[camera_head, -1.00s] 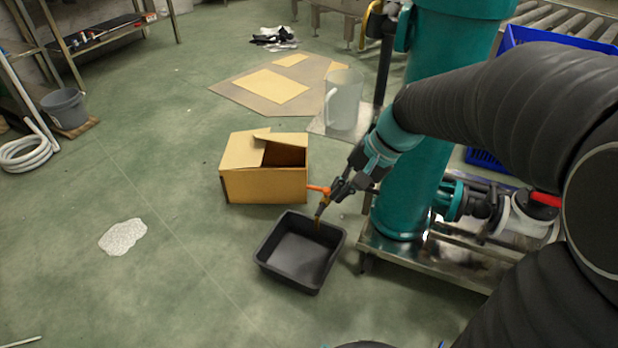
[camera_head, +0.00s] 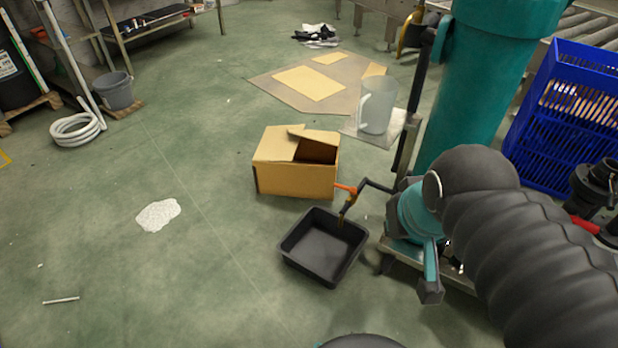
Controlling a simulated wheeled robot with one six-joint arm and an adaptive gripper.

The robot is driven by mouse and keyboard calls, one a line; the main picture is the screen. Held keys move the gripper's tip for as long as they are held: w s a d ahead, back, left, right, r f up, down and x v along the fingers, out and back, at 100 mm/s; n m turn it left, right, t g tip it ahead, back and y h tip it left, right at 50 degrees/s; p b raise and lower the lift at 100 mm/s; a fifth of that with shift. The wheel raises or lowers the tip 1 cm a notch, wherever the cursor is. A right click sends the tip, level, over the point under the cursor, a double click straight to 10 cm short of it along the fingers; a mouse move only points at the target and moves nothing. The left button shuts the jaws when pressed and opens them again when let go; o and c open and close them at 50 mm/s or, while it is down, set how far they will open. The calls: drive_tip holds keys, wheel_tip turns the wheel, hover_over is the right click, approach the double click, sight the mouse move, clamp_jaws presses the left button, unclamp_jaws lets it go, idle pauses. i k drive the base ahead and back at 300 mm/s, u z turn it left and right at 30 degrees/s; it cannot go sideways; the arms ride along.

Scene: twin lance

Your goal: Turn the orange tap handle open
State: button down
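The orange tap handle (camera_head: 345,188) sticks out to the left from the top of a small brass-coloured tap (camera_head: 347,207). The tap hangs on a bent dark pipe (camera_head: 378,186), with its spout over a black tray (camera_head: 311,264) on the floor. Nothing of mine touches the handle.
An open cardboard box (camera_head: 293,180) stands just behind the tray. A clear jug (camera_head: 378,108) stands further back. The floor at left is mostly free.

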sight(353, 189)
drive_tip(key=u, duration=2.05)
drive_tip(key=i, duration=2.15)
drive_tip(key=z, duration=3.35)
drive_tip(key=i, duration=0.5)
drive_tip(key=u, duration=0.05)
